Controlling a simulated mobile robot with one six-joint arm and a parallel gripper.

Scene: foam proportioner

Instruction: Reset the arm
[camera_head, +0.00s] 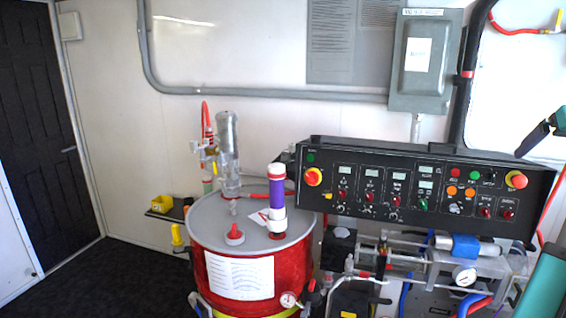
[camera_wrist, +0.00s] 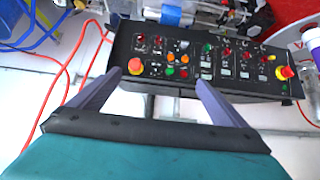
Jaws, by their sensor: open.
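My gripper (camera_wrist: 162,84) shows in the wrist view with its two grey fingers spread apart and nothing between them. The black control panel (camera_wrist: 205,70) lies beyond the fingertips and appears upside down in that view. In the camera_head view, teal and dark parts of my arm (camera_head: 545,283) enter at the right edge, to the right of the control panel (camera_head: 400,187). Whether the fingertips show there I cannot tell. I see no contact between the fingers and the panel.
A red drum (camera_head: 235,258) with a purple-and-white cylinder (camera_head: 277,200) and a clear cylinder (camera_head: 228,150) on top stands left of the panel. Pipes and a pump (camera_head: 455,247) sit below the panel. A grey electrical box (camera_head: 426,62) hangs above. Open floor (camera_head: 125,280) lies at left.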

